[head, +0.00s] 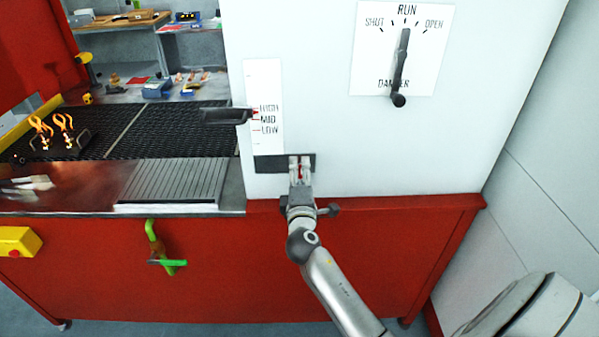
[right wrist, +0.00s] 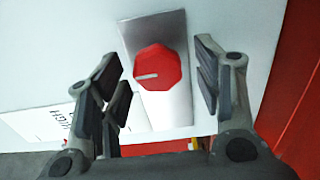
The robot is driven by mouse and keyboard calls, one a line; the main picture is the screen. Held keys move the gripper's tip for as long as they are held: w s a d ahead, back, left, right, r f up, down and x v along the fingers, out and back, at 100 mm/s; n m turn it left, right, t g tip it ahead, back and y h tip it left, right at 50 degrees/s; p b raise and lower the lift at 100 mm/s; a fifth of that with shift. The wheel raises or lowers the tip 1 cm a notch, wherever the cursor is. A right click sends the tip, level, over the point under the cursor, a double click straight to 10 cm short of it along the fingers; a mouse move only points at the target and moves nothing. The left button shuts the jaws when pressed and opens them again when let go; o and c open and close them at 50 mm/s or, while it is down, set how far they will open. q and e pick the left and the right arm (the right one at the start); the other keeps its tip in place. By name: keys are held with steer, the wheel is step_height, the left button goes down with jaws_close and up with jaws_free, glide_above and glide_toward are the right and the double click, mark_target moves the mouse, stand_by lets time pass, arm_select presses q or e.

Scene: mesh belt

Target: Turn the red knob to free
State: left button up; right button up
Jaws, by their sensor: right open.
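The red knob (right wrist: 155,69) is eight-sided with a short pale mark on its face. In the right wrist view it sits on a grey plate (right wrist: 150,30) on the white panel, and the mark points to the left. My right gripper (right wrist: 160,72) is open, with one finger on each side of the knob and a visible gap to it. In the head view my right gripper (head: 300,165) is at the panel's low edge and hides most of the knob. No "free" wording is readable. My left gripper is not in view.
A lever (head: 225,116) points at a HIGH, MID, LOW scale (head: 264,80) above left of the gripper. A black handle (head: 401,65) sits on a RUN dial (head: 430,60). A dark mesh belt (head: 180,130) lies left. A green valve (head: 155,240) is on the red front.

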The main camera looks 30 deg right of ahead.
steer(key=v, duration=1)
steer(key=shift+s, duration=0.3)
steer(key=shift+a, duration=0.1)
steer(key=s+a+f+g+y, duration=0.1)
steer(key=a+f+g+y, duration=0.15)
steer(key=f, duration=0.95)
steer(key=a+f+g+y, duration=0.1)
steer(key=a+f+y, duration=0.2)
steer(key=f, duration=0.9)
steer(key=s+a+f+m+g+y+b, duration=0.1)
steer(key=s+f+g, duration=0.1)
steer(key=s+f, duration=0.45)
steer(key=s+a+f+m+g+y+b, duration=0.1)
steer(key=s+a+f, duration=0.15)
steer(key=f, duration=0.75)
steer(key=s+f+m+g, duration=0.2)
steer(key=s+f, duration=0.4)
steer(key=s, duration=0.5)
steer(key=s+d+f+m+g+y, duration=0.1)
steer(key=s+f+m+g, duration=0.2)
steer(key=s+f, duration=0.4)
steer(key=s+f+m+g+y, duration=0.1)
steer(key=s+f, duration=0.5)
steer(key=s, duration=0.9)
steer(key=shift+d+f+m+g+b, duration=0.15)
steer(key=shift+f+m+g+b, duration=0.25)
steer(key=shift+m+g, duration=0.4)
